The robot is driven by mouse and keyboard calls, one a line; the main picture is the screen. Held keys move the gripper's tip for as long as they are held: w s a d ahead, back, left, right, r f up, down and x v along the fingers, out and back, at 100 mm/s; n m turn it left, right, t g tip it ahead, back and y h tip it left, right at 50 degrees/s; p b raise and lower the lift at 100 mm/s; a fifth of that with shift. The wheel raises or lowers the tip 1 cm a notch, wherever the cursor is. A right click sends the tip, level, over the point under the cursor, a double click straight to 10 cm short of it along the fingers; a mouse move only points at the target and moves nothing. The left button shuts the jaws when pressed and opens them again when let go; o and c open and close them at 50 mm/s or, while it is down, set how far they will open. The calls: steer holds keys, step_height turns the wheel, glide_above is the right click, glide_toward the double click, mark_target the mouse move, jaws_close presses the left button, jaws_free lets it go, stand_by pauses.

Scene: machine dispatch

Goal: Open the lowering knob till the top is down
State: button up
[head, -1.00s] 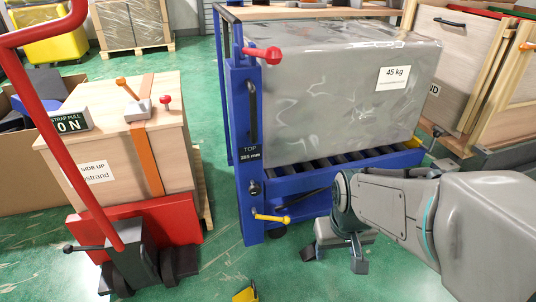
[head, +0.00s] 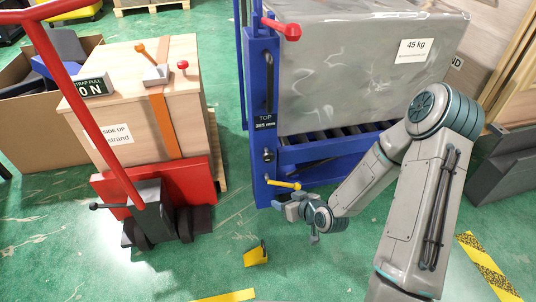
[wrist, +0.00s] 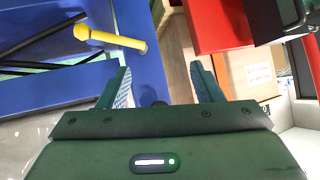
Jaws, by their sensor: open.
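The blue lift table has a post (head: 262,100) with a label (head: 265,121) that reads TOP and what looks like 365 mm. A round black knob (head: 269,155) sits on the post below the label. A yellow lever (head: 284,185) sticks out lower down; it also shows in the wrist view (wrist: 112,38), left of the fingers. The table's roller top (head: 335,140) carries a grey wrapped 45 kg load (head: 360,70). My gripper (head: 287,208) is open and empty beside the lower post, just below the yellow lever. In the wrist view my gripper (wrist: 162,80) has its fingers apart.
A red pallet truck (head: 150,190) with a wooden crate (head: 140,100) stands at the left. A yellow object (head: 256,255) lies on the green floor in front. Open floor lies between truck and lift table.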

mark_target(270, 159)
step_height(270, 159, up, 5)
steer(key=w+a+m+t+p, duration=0.1)
steer(key=w+m+t+p, duration=0.1)
steer(key=m+t, duration=0.5)
steer(key=shift+t, duration=0.5)
steer(key=b+x, duration=0.1)
steer(key=x, duration=0.3)
steer(key=b+x, duration=0.1)
steer(key=x, duration=0.4)
steer(key=b+x, duration=0.1)
steer(key=x, duration=0.3)
steer(key=shift+w+a+b, duration=0.1)
steer(key=shift+a+b, duration=0.25)
steer(key=shift+n, duration=0.3)
steer(key=c, duration=1)
